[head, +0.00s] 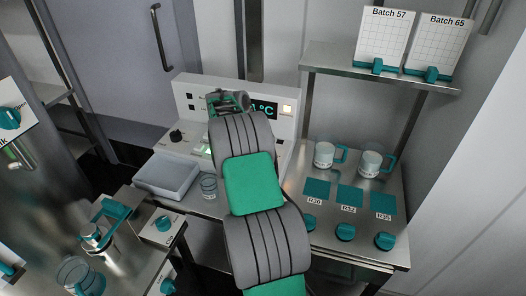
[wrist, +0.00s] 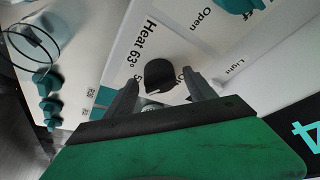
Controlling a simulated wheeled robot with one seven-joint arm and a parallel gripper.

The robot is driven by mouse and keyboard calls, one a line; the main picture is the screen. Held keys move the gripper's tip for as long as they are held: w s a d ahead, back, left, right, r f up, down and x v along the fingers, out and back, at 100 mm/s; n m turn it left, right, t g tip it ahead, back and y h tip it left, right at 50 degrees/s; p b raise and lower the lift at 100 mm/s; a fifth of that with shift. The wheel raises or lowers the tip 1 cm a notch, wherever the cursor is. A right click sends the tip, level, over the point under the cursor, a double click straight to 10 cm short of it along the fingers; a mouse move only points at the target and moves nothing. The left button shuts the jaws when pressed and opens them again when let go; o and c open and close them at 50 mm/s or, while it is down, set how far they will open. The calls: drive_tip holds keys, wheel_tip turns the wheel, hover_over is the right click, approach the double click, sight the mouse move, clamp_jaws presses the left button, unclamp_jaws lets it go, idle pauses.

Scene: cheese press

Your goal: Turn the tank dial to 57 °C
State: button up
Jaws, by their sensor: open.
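A black pointed knob (wrist: 159,80) sits on a white panel in the wrist view, with "Heat 63°" printed beside it and other labels partly covered. My gripper (wrist: 162,84) is open, its two fingers on either side of this knob; whether they touch it is unclear. In the head view my arm hides the middle of the white control panel (head: 187,93) and the fingertips. The panel's black display (head: 264,108) is partly covered; "°C" shows. Part of the display, with a teal "4", shows in the wrist view (wrist: 303,128).
Another black knob (head: 176,136) is on the panel's left. A grey tray (head: 168,178) and clear beaker (head: 208,186) stand below it. Two mugs, one the left mug (head: 325,153), stand on the right counter. A shelf (head: 335,60) holds two batch cards.

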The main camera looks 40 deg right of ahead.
drive_tip(key=s+v, duration=0.1)
drive_tip(key=v, duration=0.6)
drive_tip(key=shift+w+r, duration=0.4)
drive_tip(key=shift+w, duration=0.1)
drive_tip(key=shift+a, duration=0.15)
